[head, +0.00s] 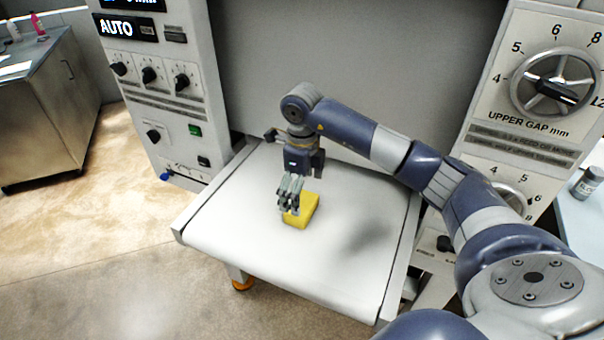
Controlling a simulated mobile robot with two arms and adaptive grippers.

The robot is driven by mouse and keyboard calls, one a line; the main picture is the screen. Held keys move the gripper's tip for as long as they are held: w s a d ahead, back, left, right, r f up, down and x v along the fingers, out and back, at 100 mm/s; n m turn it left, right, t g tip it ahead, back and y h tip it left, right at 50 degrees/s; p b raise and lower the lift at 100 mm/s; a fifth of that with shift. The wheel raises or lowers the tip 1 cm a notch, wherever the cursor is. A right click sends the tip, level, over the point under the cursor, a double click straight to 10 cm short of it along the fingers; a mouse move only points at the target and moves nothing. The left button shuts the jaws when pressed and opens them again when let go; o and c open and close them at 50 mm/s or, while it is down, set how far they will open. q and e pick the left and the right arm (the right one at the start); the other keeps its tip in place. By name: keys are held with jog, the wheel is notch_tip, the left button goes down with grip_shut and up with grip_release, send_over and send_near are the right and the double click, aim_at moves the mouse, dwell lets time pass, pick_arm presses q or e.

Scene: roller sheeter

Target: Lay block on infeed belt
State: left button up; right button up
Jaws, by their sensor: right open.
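A yellow block (304,213) rests on the pale infeed belt (240,220), near the middle of its width. My right gripper (290,203) points down at the block's left side, with its fingers partly in front of the block. The fingers are open, and the block seems to lie on the belt rather than hang from them. Part of the block's top and left side is hidden by the fingers. My left gripper is not in view.
A control panel (160,100) with knobs stands left of the belt. A panel with an upper gap handwheel (556,85) stands on the right. A grey machine wall (330,60) rises behind the belt. The belt's front and left parts are clear.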

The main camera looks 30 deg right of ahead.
notch_tip(320, 180, up, 9)
jog(key=b, duration=0.2)
dwell(0.6)
